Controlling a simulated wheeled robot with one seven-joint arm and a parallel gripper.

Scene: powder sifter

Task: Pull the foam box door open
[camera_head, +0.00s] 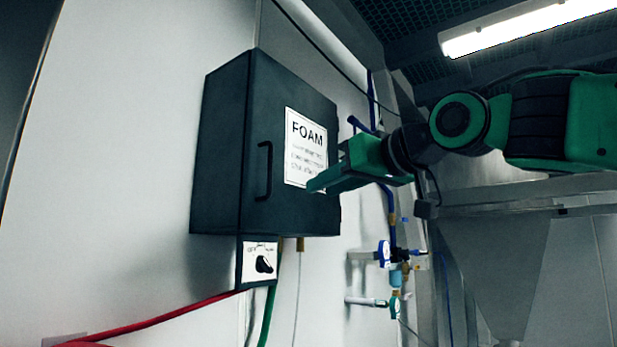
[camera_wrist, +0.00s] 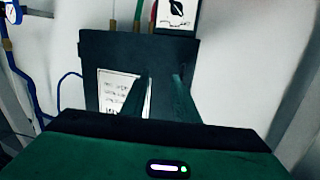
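The dark foam box (camera_head: 222,150) hangs on the white wall, with a white FOAM label (camera_head: 306,148) on its door (camera_head: 288,105). The door looks shut. Its black vertical handle (camera_head: 264,171) is near the door's left edge. My gripper (camera_head: 325,172) is in front of the door, to the right of the handle and apart from it, partly covering the label's lower right. In the wrist view the box (camera_wrist: 100,50) appears upside down. There the two fingers of my gripper (camera_wrist: 166,80) stand apart with nothing seen between them. The handle is not clear in that view.
A switch panel (camera_head: 258,262) with a black knob is under the box. A red hose (camera_head: 150,323) and a green hose (camera_head: 270,315) run below it. Blue pipes and valves (camera_head: 393,255) are on the wall to the right. The wall left of the box is clear.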

